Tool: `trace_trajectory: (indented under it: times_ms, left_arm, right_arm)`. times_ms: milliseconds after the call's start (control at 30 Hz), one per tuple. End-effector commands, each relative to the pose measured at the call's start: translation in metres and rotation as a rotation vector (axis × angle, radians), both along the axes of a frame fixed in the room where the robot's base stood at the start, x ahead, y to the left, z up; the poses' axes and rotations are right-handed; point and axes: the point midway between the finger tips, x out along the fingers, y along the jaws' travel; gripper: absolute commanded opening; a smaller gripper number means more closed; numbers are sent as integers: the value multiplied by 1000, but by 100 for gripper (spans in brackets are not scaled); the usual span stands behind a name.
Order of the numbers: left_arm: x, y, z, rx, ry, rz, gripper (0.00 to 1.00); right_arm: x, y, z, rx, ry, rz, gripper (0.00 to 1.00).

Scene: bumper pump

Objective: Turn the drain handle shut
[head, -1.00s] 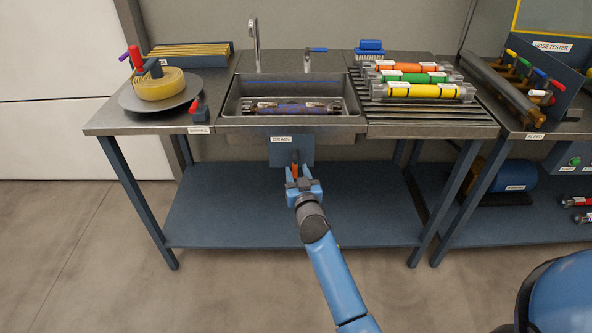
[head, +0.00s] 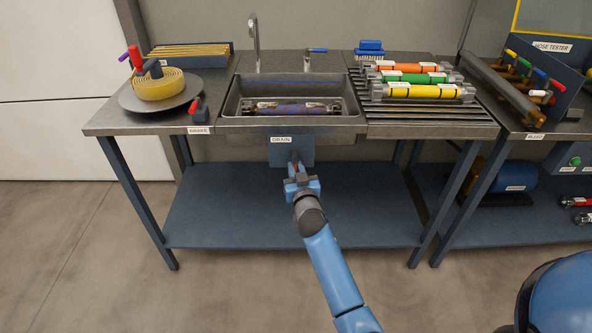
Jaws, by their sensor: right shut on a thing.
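The drain panel (head: 306,157) is a blue plate with a DRAIN label (head: 281,140), under the front of the sink. My right gripper (head: 296,170) is in front of this panel, shut on the drain handle. Only a bit of the orange-red handle shows between the fingers, so its exact angle is hard to tell. The sink (head: 232,101) above holds a purple tube with metal ends (head: 292,108). My left gripper is not in view.
A reel (head: 160,85) on a round plate stands left of the sink. Orange, green and yellow tubes (head: 424,91) lie on the ribbed drainboard at right. The lower shelf (head: 230,205) is bare below the sink.

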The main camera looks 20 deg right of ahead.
Motion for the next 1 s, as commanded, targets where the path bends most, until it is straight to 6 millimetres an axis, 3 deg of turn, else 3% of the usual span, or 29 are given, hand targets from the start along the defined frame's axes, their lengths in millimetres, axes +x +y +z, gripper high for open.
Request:
trace_trajectory:
  times_ms: [467, 1000]
  left_arm:
    - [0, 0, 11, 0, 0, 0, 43]
    - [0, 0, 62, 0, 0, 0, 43]
  right_arm:
    - [-1, -2, 3, -57, 17, 0, 0]
    - [-4, -14, 10, -470, 137, 1, 0]
